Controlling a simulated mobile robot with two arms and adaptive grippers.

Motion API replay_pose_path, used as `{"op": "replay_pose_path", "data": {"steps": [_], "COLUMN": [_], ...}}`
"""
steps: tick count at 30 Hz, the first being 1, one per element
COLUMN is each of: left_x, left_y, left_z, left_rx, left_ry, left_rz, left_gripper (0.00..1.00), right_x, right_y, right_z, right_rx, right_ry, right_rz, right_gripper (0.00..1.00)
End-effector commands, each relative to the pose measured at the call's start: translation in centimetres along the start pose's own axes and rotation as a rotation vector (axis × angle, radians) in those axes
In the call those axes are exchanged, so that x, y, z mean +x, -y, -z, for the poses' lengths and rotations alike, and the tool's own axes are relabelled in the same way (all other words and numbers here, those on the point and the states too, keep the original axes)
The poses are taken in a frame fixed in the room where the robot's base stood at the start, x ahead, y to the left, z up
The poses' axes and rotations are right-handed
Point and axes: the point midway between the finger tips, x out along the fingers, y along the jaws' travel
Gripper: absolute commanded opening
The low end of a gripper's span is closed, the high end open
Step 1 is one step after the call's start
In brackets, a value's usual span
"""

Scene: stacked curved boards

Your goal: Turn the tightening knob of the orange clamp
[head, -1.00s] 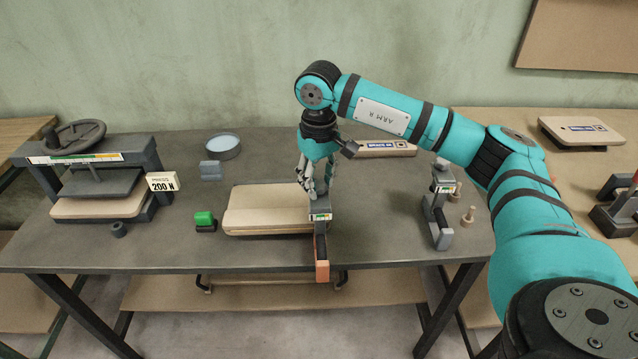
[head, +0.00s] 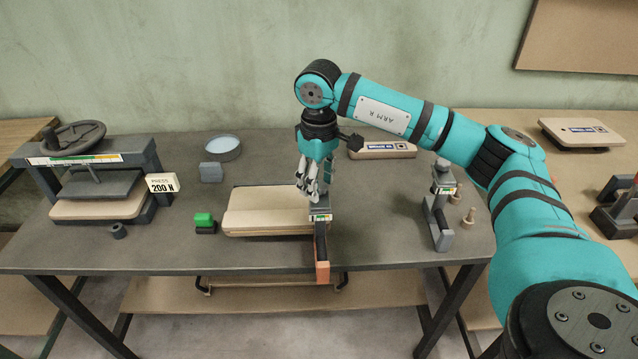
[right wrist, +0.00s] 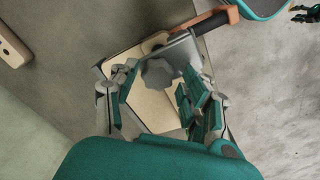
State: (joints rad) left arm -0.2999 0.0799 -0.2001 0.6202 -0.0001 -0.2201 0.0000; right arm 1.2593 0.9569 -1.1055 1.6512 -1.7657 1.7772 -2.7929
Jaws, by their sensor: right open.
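The orange clamp (head: 322,271) has a dark bar, an orange end at the table's front edge and a grey head at the right end of the stacked boards (head: 265,222). Its grey faceted knob (right wrist: 158,73) shows in the right wrist view; in the head view my fingers hide it. My right gripper (head: 311,192) points down over the clamp head. Its fingers are open, one on each side of the knob; I cannot tell whether they touch it. What seems to be my left gripper (right wrist: 305,12) shows partly in the right wrist view's top right corner.
A press (head: 90,180) with a handwheel stands at the left. A green-topped block (head: 204,219) and a round dish (head: 222,147) stand left of the boards. A grey clamp (head: 438,215) and small wooden pegs stand at the right. The table between the two clamps is clear.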

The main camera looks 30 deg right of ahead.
Motion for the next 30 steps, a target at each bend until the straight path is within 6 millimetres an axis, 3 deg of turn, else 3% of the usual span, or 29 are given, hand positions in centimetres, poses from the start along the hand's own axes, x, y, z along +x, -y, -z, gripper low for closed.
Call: {"op": "replay_pose_path", "data": {"steps": [16,30], "left_x": [-3.7,-3.6], "left_y": [0.1,0.1], "left_z": [0.3,0.3], "left_rx": [0.0,0.0], "left_ry": [0.0,0.0], "left_rz": [0.0,0.0], "left_gripper": [0.4,0.4], "right_x": [-5.6,-5.7], "right_y": [0.0,0.0], "right_z": [0.0,0.0], "right_rx": [0.0,0.0], "right_ry": [-0.002,-0.001], "right_rz": [0.0,0.0], "right_gripper": [0.47,0.47]}}
